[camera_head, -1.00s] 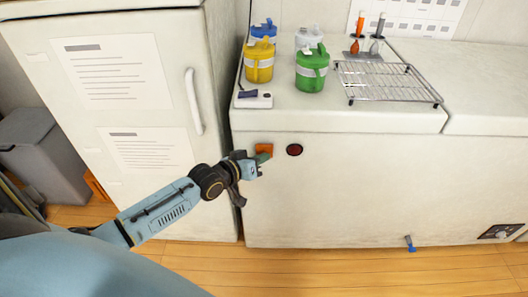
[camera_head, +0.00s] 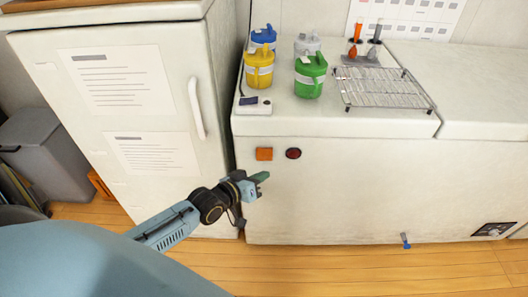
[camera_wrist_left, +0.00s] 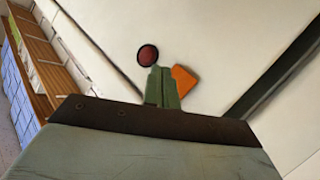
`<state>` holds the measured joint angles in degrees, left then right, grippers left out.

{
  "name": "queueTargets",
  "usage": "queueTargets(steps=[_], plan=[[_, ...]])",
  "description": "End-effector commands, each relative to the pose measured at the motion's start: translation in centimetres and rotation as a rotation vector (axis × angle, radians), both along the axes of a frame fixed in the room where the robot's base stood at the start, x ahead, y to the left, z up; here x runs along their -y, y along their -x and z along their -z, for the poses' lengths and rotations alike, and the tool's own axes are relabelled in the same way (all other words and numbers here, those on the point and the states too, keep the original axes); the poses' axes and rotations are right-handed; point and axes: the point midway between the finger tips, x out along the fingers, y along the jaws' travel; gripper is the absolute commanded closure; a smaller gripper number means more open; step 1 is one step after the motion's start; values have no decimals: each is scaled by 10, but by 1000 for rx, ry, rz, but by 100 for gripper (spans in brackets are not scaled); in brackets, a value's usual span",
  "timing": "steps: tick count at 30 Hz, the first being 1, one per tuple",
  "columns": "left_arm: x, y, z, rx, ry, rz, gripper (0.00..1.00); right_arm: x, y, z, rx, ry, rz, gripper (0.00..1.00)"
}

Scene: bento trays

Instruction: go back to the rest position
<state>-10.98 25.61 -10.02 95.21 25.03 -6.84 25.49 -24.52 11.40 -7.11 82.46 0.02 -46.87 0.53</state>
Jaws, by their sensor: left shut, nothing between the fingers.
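My left gripper (camera_head: 260,177) is shut and empty, with green fingertips. It is in front of the white chest unit, just below the orange square (camera_head: 264,154) on its front face. The dark red round button (camera_head: 293,153) is to the right of that square. In the left wrist view the shut fingers (camera_wrist_left: 162,88) show with the orange square (camera_wrist_left: 184,80) to their right and the red button (camera_wrist_left: 148,54) above left. My right gripper is not in view.
The white chest unit (camera_head: 370,185) carries yellow (camera_head: 258,70), green (camera_head: 310,80), blue and white lidded jugs, and a wire rack (camera_head: 385,90). A white fridge (camera_head: 170,165) stands at left. A grey bin (camera_head: 50,155) is far left. The wooden floor (camera_head: 350,268) in front is clear.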

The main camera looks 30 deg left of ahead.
Motion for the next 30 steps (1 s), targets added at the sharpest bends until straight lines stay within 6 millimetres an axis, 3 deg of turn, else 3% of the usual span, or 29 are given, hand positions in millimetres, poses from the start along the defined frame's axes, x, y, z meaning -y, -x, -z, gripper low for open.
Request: queueTargets(steps=[5, 22, 26, 30], plan=[[6, 10, -1, 0, 0, 0, 100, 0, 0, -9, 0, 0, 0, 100], [5, 12, 5, -9, -8, -2, 100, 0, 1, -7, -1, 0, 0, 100], [-3, 25, 43, -84, -65, -14, 100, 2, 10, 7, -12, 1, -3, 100], [-19, 67, 127, -258, -198, -17, 100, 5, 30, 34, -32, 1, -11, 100]])
